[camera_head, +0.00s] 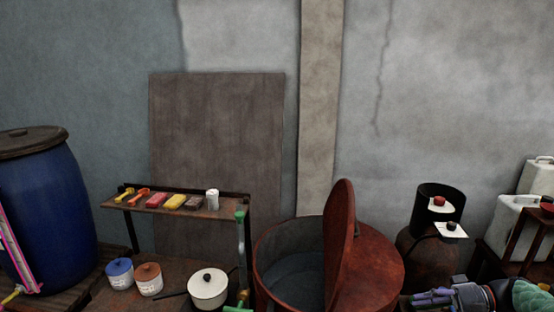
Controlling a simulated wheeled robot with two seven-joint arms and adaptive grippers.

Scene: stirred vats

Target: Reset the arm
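A gripper (428,299), by its position my right one, lies low at the bottom right edge, in front of the rusty round vessel there. Its dark purple-grey fingers point left and it is partly cut off by the frame. I cannot tell whether its fingers are apart or closed, and I see nothing clearly held in it. My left gripper is not seen.
A red vat (385,265) with its lid half raised stands at centre right. A small shelf (228,205) holds colored blocks and a white cup. Pots (208,289) and tubs (120,275) sit below. A blue barrel (55,215) stands left, white canisters (515,222) right.

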